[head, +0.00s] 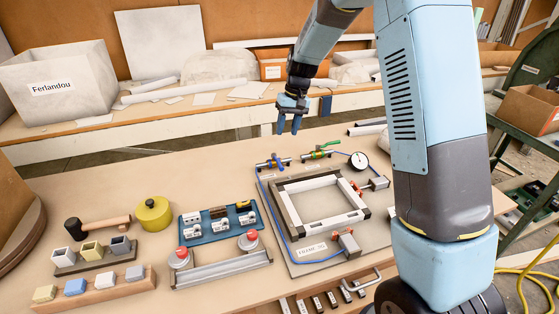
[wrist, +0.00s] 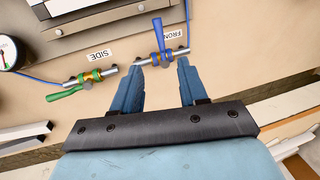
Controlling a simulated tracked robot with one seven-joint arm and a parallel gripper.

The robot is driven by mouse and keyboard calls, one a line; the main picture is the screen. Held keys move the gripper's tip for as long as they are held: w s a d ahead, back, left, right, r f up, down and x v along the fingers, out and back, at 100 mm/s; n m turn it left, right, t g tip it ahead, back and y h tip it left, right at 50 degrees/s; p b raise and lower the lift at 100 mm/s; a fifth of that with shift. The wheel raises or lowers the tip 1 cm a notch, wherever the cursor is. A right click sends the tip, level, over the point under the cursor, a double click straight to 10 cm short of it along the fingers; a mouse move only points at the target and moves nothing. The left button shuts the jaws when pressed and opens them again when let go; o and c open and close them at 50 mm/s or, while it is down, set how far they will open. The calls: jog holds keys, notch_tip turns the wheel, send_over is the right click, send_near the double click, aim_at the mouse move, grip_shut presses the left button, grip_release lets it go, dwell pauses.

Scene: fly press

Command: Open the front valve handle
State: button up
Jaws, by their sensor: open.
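The front valve has a blue handle (wrist: 158,34) and a brass body on a short metal pipe, beside a label reading FRONT (wrist: 174,34) in the wrist view. The handle stands crosswise to the pipe. In the head view the blue handle (head: 278,163) is at the back left of the panel. My gripper (head: 288,127) is open and empty, pointing down above and behind this valve. In the wrist view my gripper's fingers (wrist: 158,68) are apart, with the valve beyond and between their tips. I see no contact.
The side valve's green handle (wrist: 66,92) lies roughly along its pipe, close to the front valve. A gauge (head: 358,161), blue hose and square frame (head: 288,220) are on the panel. A blue tray (head: 217,232) and yellow-green pot (head: 153,213) stand left.

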aim_at(279, 163)
jog(key=f, duration=0.4)
jog(key=a+f, duration=0.1)
jog(key=f, duration=0.3)
jog(key=a+f, duration=0.1)
jog(key=f, duration=0.3)
jog(key=shift+s+a+f, duration=0.2)
jog(key=shift+s+f, duration=0.15)
grip_shut()
jog(key=shift+a, duration=0.15)
